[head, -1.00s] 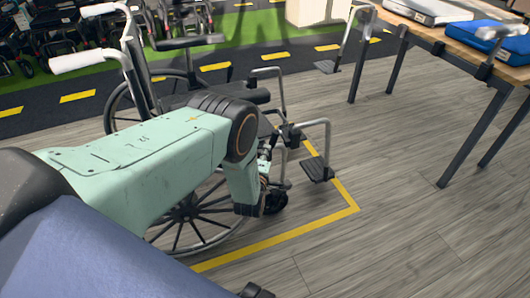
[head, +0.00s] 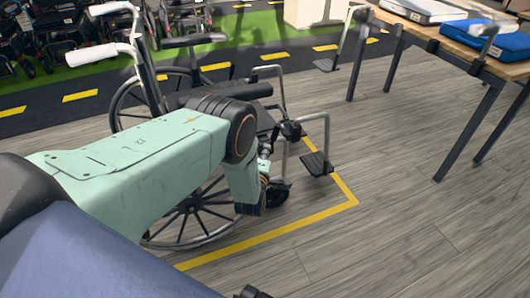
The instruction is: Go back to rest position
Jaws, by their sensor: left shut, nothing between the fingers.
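My left arm comes in from the left with a pale green link and a black elbow joint. Beyond the elbow its wrist partly shows, and my left gripper (head: 291,130) is a small dark shape in front of the wheelchair. It is shut and empty; whether it touches the wheelchair I cannot tell. The wheelchair (head: 191,205) stands behind my arm, with white-gripped handles, black armrests and footplates. My arm hides part of its seat and large wheel.
A yellow line (head: 300,226) on the wooden floor runs around the wheelchair. A wooden table (head: 455,45) with dark legs stands at the upper right, holding a white case (head: 425,10) and a blue case (head: 488,38). The floor at lower right is clear.

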